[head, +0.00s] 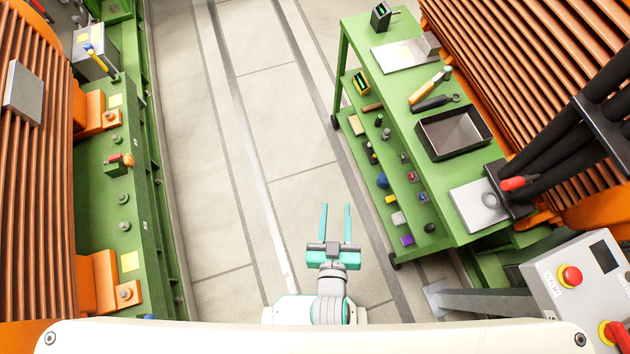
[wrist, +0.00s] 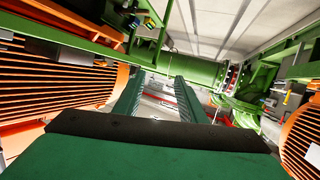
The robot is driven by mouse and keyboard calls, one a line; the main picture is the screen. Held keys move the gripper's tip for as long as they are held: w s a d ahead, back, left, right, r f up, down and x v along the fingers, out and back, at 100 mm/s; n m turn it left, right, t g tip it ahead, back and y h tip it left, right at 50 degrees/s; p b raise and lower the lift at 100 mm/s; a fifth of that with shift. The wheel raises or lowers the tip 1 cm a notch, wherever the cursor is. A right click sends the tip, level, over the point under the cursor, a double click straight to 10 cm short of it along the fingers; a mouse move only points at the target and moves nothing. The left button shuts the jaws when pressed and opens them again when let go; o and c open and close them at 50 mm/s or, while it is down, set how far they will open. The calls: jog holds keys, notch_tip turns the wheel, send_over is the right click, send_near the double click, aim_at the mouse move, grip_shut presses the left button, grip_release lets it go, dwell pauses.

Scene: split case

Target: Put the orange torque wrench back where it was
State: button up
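A tool with an orange handle (head: 430,86), which looks like the orange torque wrench, lies on the top of the green cart (head: 387,93) at the right of the head view. A black tool with a ring end (head: 435,103) lies just below it. My gripper (head: 336,207) is over the bare floor between the cart and the green frame on the left, well apart from both. Its two teal fingers are spread with nothing between them. They also show open in the wrist view (wrist: 160,82), where I cannot make out the wrench.
The cart top also holds a black tray (head: 455,151), a metal plate (head: 398,56) and a small dark box (head: 380,16). Several small items sit on its lower shelf. A green machine frame (head: 143,180) runs along the left. The floor (head: 285,120) between is clear.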

jog(key=s+a+r, duration=0.2)
jog(key=s+r, duration=0.2)
jog(key=s, duration=0.1)
jog(key=s+a+r+t+y, duration=0.1)
jog(key=s+a+r, duration=0.2)
jog(key=s, duration=0.3)
jog(key=shift+s+a+r, duration=0.15)
jog(key=shift+a+r, duration=0.1)
jog(key=shift+r, duration=0.45)
dwell(0.4)
